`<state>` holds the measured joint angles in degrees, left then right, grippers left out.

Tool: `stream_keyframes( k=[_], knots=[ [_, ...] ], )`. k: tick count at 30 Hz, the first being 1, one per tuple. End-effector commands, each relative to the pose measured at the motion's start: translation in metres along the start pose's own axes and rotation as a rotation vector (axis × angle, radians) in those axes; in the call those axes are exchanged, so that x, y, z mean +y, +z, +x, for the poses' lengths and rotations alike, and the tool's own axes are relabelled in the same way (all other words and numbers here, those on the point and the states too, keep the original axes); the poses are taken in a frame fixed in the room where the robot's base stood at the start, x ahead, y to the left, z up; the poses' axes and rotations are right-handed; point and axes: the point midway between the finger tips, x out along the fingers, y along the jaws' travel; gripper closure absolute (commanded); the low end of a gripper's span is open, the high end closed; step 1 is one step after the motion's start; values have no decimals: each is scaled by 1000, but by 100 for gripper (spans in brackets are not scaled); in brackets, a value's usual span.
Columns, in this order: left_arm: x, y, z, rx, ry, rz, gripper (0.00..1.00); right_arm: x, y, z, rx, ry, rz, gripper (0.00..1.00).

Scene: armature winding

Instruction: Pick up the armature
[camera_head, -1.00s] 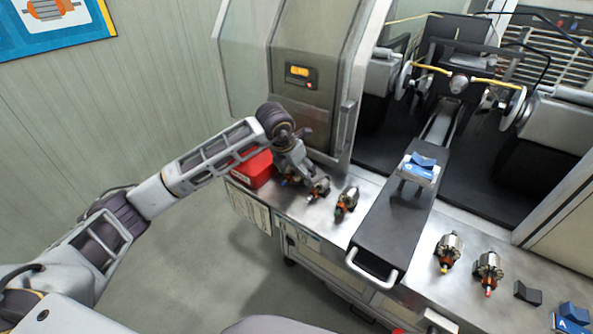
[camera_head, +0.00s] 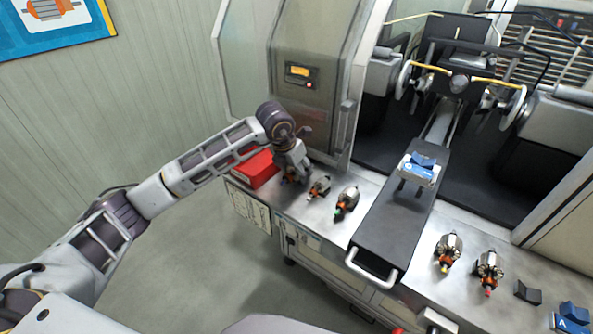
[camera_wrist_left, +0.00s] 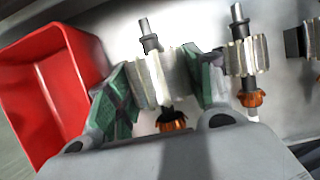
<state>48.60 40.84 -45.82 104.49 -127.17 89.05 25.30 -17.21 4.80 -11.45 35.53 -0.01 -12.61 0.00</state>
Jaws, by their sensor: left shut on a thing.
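My left gripper (camera_head: 291,178) is at the left end of the metal bench, beside the red bin. In the left wrist view its green-padded fingers (camera_wrist_left: 164,88) are shut on an armature (camera_wrist_left: 153,78) with a silver core, grey shaft and orange commutator. This armature is mostly hidden behind the gripper in the head view. A second armature (camera_head: 319,187) lies just right of the gripper and also shows in the wrist view (camera_wrist_left: 246,60). A third armature (camera_head: 346,201) lies further right. My right gripper is not in view.
The red bin (camera_head: 254,169) stands close left of the gripper, also large in the wrist view (camera_wrist_left: 75,67). A machine cabinet (camera_head: 309,95) rises behind. A black slide (camera_head: 385,226) with a blue-topped holder (camera_head: 419,172) crosses the bench. Black and blue blocks lie at the right.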

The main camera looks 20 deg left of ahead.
Motion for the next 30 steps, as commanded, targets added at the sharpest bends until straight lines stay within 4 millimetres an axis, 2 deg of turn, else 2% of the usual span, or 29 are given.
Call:
stream_keyframes(
  k=[11, 22, 30],
  knots=[
    [0, 6, -12, -5, 0, -1, 86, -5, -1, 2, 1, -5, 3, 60],
    [0, 22, -51, -5, 1, 1, 86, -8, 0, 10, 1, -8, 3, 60],
    [0, 34, -79, -4, 1, 0, 86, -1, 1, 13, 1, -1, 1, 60]
  ],
)
